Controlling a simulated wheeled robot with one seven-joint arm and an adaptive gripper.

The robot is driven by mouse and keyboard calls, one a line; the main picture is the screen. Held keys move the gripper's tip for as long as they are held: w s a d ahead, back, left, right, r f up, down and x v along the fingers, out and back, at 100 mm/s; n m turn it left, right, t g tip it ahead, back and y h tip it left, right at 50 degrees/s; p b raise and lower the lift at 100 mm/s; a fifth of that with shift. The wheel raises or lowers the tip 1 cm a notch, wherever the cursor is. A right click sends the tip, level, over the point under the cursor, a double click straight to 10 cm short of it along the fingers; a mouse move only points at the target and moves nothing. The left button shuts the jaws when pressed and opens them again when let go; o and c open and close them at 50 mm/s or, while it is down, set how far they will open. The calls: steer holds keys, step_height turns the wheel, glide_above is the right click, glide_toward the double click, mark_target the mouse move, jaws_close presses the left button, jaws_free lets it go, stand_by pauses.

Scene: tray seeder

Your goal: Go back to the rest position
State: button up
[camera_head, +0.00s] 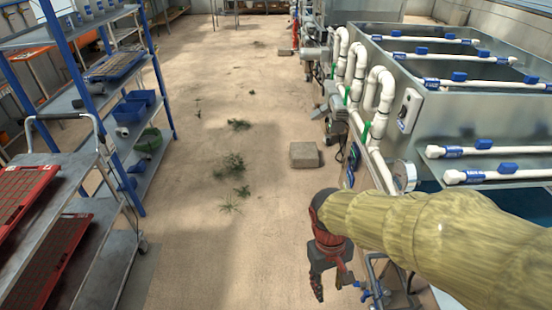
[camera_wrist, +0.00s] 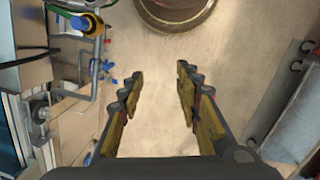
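My gripper (camera_head: 330,276) shows at the lower middle right of the head view, at the end of my yellow-sleeved arm. It hangs over the sandy floor, beside the pipes of the metal tank unit. In the wrist view my gripper (camera_wrist: 158,85) has its two fingers wide apart. Only bare floor shows between them, so it is open and empty.
The metal tank unit (camera_head: 446,110) with white pipes stands close on the right. A blue shelf rack (camera_head: 77,98) and a cart with red trays (camera_head: 24,190) stand on the left. A concrete block (camera_head: 304,154) and weeds (camera_head: 230,167) lie on the otherwise open aisle floor.

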steer(key=s+d+r+m+t+p, duration=0.1)
steer(key=s+d+r+t, duration=0.1)
steer(key=r, duration=0.7)
steer(key=s+d+r+m+t+y+p, duration=0.1)
steer(key=d+r+t, duration=0.3)
steer(key=r, duration=0.6)
steer(key=shift+s+m+t, duration=0.4)
steer(key=shift+s+m, duration=0.3)
steer(key=shift+m, duration=0.1)
